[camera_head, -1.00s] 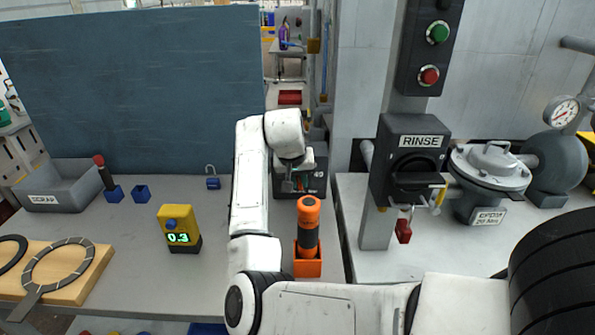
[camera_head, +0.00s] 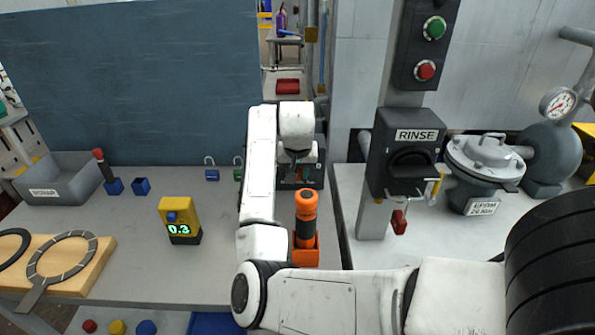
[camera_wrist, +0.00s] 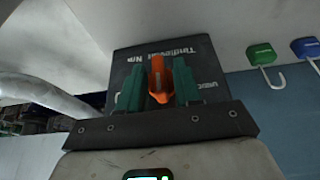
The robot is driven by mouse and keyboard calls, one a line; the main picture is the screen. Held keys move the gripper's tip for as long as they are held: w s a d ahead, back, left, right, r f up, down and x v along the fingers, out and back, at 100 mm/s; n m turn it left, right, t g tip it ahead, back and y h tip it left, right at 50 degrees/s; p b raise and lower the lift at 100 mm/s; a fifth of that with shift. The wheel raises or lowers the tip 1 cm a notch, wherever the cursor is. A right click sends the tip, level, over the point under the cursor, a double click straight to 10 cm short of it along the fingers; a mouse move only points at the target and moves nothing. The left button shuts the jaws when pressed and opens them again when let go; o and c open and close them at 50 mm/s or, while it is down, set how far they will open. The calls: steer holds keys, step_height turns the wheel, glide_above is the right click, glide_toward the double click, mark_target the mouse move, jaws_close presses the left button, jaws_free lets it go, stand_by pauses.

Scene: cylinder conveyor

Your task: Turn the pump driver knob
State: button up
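A dark box (camera_head: 314,175) stands at the bench's back, partly hidden by my arm; I take it for the pump driver. In the wrist view the dark box (camera_wrist: 205,62) carries white, upside-down lettering about tightening. An orange, tapered piece, apparently its knob (camera_wrist: 159,75), stands out in front of that face. My gripper (camera_wrist: 160,85) has its two green fingers apart, one on each side of the orange piece. I cannot tell whether they touch it. In the head view my gripper (camera_head: 291,178) is in front of the box, its fingertips hard to make out.
An orange-and-black tool (camera_head: 306,215) stands in an orange holder (camera_head: 308,255) close to my forearm. A RINSE switch (camera_head: 408,160) hangs on the post at right. A yellow 0.3 display (camera_head: 180,220) and grey bin (camera_head: 62,180) stand left.

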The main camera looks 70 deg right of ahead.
steer(key=shift+o, duration=0.4)
steer(key=shift+r, duration=0.1)
steer(key=v, duration=1)
steer(key=shift+a+r, duration=0.15)
steer(key=shift+r, duration=0.15)
